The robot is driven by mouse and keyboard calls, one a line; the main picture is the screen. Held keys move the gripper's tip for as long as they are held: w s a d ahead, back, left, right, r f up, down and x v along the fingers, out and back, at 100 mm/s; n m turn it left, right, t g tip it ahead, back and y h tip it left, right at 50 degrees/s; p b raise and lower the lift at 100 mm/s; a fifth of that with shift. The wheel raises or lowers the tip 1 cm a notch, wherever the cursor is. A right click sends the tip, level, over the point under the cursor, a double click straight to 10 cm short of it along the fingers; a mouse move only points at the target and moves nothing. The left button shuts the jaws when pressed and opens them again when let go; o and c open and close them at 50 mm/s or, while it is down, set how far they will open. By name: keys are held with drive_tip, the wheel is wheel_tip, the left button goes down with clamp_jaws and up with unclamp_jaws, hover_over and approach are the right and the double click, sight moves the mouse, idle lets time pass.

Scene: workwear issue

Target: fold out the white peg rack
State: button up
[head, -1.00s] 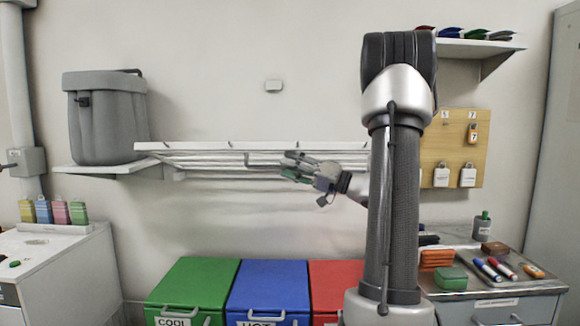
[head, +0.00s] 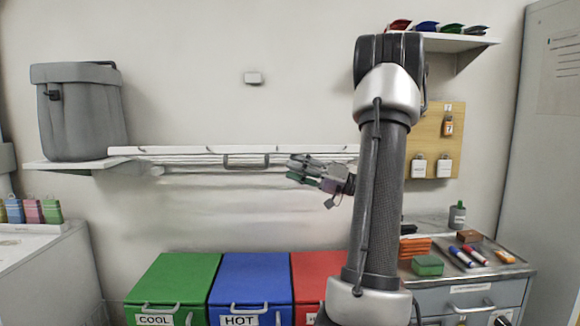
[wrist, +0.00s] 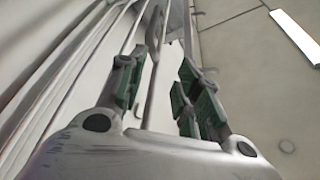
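The white peg rack (head: 180,151) is on the wall at mid-height in the head view. Its rails lie close together in a narrow band, with small pegs along the top rail. A grey handle (head: 246,161) hangs on its front. My gripper (head: 290,168) is to the right of the handle, with a gap between them, in front of the rack's right part. In the wrist view my gripper (wrist: 160,90) has its green-padded fingers spread apart. A thin rail passes between them in that picture; I cannot tell whether it touches them. My arm hides the rack's right end.
A grey bin (head: 80,110) stands on a shelf left of the rack. Green (head: 175,277), blue (head: 252,275) and red (head: 315,270) lidded boxes stand below. A drawer cabinet (head: 475,295) is at the right, under a key board (head: 440,140). The wall space between rack and boxes is clear.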

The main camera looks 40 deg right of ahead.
drive_tip(key=shift+s+d+f, duration=0.15)
drive_tip(key=shift+s+d, duration=0.15)
drive_tip(key=shift+d, duration=0.05)
